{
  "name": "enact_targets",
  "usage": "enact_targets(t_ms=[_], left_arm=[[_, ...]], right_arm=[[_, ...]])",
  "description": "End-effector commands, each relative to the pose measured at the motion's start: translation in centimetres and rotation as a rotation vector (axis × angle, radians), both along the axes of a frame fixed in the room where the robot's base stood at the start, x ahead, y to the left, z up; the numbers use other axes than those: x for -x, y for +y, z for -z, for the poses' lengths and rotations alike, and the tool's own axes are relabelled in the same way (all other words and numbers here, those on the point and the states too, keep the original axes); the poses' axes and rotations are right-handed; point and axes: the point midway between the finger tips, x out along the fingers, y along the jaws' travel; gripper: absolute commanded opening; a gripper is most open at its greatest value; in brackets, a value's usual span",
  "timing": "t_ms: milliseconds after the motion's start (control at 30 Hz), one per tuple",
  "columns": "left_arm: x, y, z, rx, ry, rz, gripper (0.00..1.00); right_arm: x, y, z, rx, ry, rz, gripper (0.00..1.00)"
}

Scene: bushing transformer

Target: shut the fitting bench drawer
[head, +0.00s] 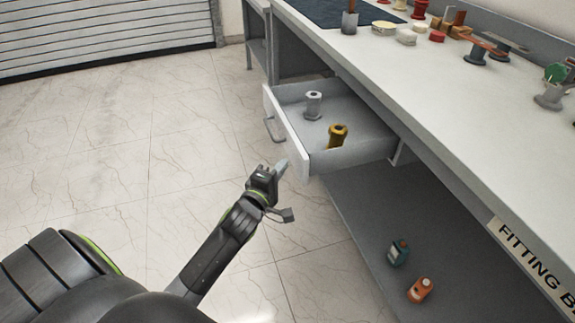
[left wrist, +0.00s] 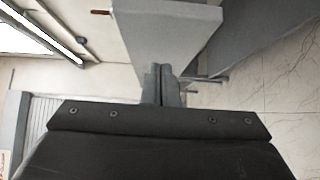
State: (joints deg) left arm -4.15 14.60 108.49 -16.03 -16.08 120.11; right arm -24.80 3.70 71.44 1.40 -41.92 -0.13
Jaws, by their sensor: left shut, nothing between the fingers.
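The fitting bench drawer (head: 350,155) stands pulled out from under the grey bench top (head: 400,75). A grey handle (head: 272,130) is on its pale front panel (head: 287,128). Inside stand a grey bushing-like part (head: 313,105) and a yellow one (head: 337,136). My left gripper (head: 282,168) is shut and empty, close to the near end of the drawer front. I cannot tell whether it touches. In the left wrist view the shut fingers (left wrist: 161,80) show in front of a grey panel (left wrist: 165,30), seemingly the drawer. My right gripper is not in view.
Several parts lie on the bench top, including a white ring (head: 384,28) and a grey insulator (head: 549,95). A teal bottle (head: 399,252) and an orange bottle (head: 420,289) are on the lower shelf (head: 365,215). The tiled floor (head: 130,150) left of the drawer is clear.

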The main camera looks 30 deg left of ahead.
Motion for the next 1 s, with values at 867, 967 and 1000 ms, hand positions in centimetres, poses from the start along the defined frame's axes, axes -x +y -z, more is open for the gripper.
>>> enact_targets(t_ms=[867,967,1000], left_arm=[[-2.9,-2.5,0.1,0.003,-0.003,0.001,0.0],[-4.1,-3.5,0.2,0.004,-0.003,0.001,0.0],[-4.6,-4.0,0.2,0.004,-0.003,0.001,0.0]], right_arm=[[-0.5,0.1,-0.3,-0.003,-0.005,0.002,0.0],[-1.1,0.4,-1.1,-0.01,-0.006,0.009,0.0],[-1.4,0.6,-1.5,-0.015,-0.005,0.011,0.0]])
